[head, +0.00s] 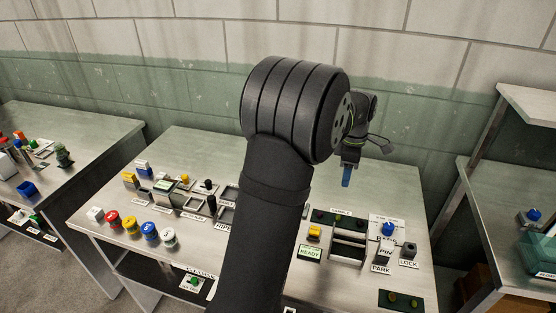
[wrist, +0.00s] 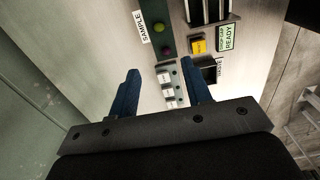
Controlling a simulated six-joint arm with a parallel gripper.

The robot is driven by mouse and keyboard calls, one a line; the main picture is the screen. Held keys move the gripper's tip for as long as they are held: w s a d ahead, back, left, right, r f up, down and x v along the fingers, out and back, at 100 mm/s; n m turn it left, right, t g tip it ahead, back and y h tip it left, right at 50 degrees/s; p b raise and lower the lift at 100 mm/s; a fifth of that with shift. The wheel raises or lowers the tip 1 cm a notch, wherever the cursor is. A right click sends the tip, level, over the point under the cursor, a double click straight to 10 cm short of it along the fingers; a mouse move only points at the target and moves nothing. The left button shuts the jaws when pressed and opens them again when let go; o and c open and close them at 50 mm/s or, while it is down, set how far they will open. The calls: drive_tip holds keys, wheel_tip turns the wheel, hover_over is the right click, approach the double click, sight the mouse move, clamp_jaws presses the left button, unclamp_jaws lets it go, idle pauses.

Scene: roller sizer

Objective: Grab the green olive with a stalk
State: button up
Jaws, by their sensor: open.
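A green olive (wrist: 158,28) sits on a dark green strip (wrist: 152,8) beside the SAMPLE label in the wrist view. A dark purple olive (wrist: 167,50) sits on the same strip, closer to my fingers. I cannot make out a stalk on either.
A yellow button (head: 314,232) and a READY display (head: 310,253) stand left of dark slots (head: 348,241). A blue knob (head: 388,229) and PARK and LOCK blocks stand to the right. Coloured jars (head: 150,231) stand front left. My arm hides the table's middle. A wall stands behind.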

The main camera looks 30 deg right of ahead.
sight(338, 216)
wheel_tip(338, 216, down, 18)
drive_tip(key=n+h, duration=0.1)
drive_tip(key=n, duration=0.8)
drive_tip(key=shift+r, duration=0.1)
clamp_jaws()
idle(0.6)
